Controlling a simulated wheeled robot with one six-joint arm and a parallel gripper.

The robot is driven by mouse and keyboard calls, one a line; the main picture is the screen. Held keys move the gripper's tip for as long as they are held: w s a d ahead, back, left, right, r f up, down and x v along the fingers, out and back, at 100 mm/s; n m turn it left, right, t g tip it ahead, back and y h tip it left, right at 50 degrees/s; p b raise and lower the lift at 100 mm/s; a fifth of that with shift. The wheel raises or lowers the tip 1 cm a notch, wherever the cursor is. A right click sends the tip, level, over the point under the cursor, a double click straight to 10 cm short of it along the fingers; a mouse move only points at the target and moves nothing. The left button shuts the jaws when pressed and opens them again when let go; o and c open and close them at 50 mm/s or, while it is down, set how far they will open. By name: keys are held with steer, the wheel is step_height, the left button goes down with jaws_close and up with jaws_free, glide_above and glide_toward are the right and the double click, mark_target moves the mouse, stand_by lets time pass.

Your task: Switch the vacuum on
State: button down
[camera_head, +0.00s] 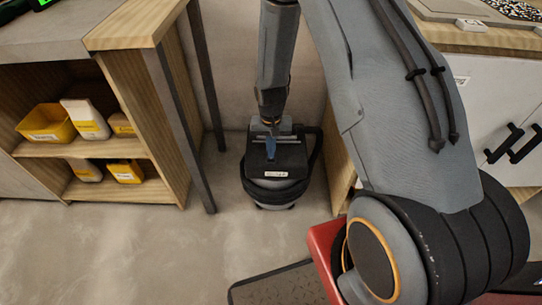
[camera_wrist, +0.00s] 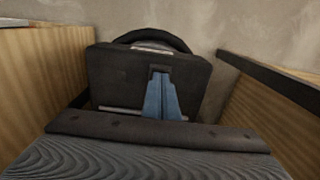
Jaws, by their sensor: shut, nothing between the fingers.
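The vacuum (camera_head: 282,188) is a dark, squat canister with a flat black top and a grey lower body. It stands on the floor against the wall. My gripper (camera_head: 270,150) reaches down over its top from above, with its blue fingers together and nothing between them. In the wrist view the black top (camera_wrist: 112,75) fills the middle, and my gripper (camera_wrist: 159,72) points at it. The fingertips are at or very near this surface; I cannot tell whether they touch. No switch can be made out; the fingers cover part of the top.
A wooden shelf unit (camera_head: 105,150) with yellow bins (camera_head: 46,122) stands at left, with a dark metal leg (camera_head: 180,130) beside the vacuum. A white-fronted cabinet (camera_head: 490,95) stands at right. The gap between them is narrow.

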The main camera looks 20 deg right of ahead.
steer(key=shift+f+b, duration=0.3)
steer(key=shift+f, duration=0.45)
stand_by(0.3)
steer(key=shift+r, duration=0.15)
step_height(320, 180, up, 7)
steer(key=p, duration=0.5)
stand_by(0.4)
stand_by(0.3)
steer(key=s+r+n+p, duration=0.1)
steer(key=s+r+p, duration=0.3)
steer(key=r, duration=0.7)
steer(key=s+r+n+p, duration=0.1)
steer(key=s+r+p, duration=0.35)
steer(key=r, duration=0.75)
steer(key=s+r+n+p, duration=0.1)
steer(key=s+r+p, duration=0.2)
steer(key=s+r, duration=1.2)
steer(key=shift+s+a+n, duration=0.15)
steer(key=shift+s+n, duration=0.15)
steer(key=shift+s, duration=0.55)
